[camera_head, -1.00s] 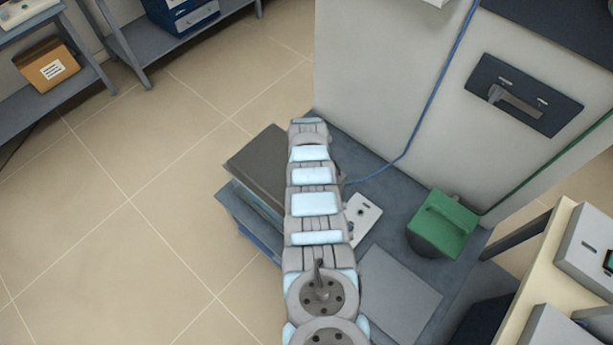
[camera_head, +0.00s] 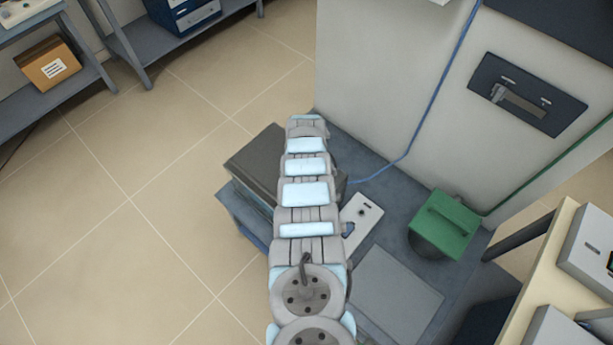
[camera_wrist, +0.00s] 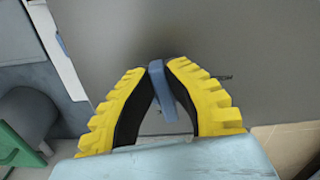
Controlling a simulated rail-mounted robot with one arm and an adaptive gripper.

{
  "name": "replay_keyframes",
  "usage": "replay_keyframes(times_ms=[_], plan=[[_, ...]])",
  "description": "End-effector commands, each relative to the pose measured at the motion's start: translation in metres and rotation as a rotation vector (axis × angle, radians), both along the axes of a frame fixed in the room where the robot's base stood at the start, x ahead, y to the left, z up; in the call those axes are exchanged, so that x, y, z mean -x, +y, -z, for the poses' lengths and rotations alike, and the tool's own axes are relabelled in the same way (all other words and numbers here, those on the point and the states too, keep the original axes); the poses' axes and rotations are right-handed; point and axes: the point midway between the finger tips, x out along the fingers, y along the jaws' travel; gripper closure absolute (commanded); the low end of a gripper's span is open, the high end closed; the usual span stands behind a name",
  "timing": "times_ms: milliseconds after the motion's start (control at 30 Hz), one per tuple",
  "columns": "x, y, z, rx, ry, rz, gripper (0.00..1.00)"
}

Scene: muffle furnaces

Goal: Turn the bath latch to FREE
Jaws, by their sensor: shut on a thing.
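My gripper (camera_wrist: 160,69), with yellow-ridged fingers and black inner pads, is shut on a blue lever (camera_wrist: 160,78) in the wrist view. The lever looks like the bath latch; it stands against a dark grey flat face. A small dark mark shows on that face just right of the fingers, too small to read. In the head view, the dark grey-topped bath (camera_head: 256,160) with blue sides sits left of my arm. My arm covers part of it and hides the gripper and latch there.
A white plate with a dark opening (camera_head: 368,212) and a green-topped container (camera_head: 447,224) lie right of my arm. A dark wall panel (camera_head: 560,112) carries a grey lever. A blue cable (camera_head: 437,90) runs down the cabinet. The floor at left is clear.

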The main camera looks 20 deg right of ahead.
Motion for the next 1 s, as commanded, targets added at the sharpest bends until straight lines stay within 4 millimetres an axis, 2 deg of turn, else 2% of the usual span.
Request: replay_keyframes(times_ms=[400, 933, 967, 1000], plan=[[-0.0032, 0.0025, 0.0016, 0.0, -0.002, 0.173, 1.0], [-0.0034, 0.0026, 0.0011, 0.0, -0.002, 0.193, 1.0], [-0.0034, 0.0026, 0.0011, 0.0, -0.002, 0.193, 0.78], [-0.0034, 0.0026, 0.0011, 0.0, -0.002, 0.193, 0.66]])
